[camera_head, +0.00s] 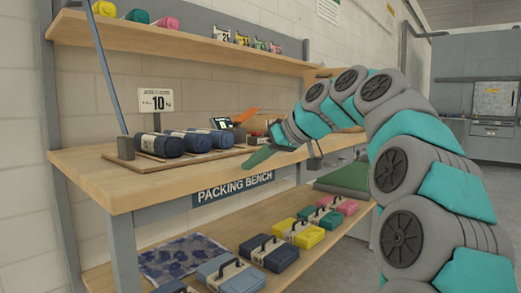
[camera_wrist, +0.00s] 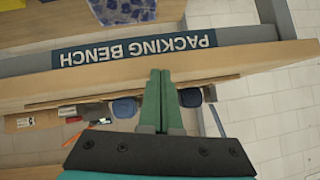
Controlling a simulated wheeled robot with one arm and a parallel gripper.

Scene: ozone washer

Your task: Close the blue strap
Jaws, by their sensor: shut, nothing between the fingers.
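A long thin blue bar (camera_head: 103,72), which looks like the blue strap, stands raised and slanted at the left end of the packing bench. Its lower end meets a small grey block (camera_head: 125,148). Several dark blue rolls (camera_head: 163,146) lie on a wooden board (camera_head: 150,168) to its right. My gripper (camera_head: 255,159) is over the bench's front edge, right of the rolls and well apart from the bar. Its green fingers (camera_wrist: 159,77) are together and empty in the wrist view. They partly hide the blue rolls (camera_wrist: 123,107) there.
The wooden bench top (camera_head: 105,185) is clear at its front left. A "10" sign (camera_head: 157,101) stands behind the rolls, and an orange item (camera_head: 246,115) lies behind my gripper. Shelves above (camera_head: 170,33) and below (camera_head: 130,277) hold coloured packs.

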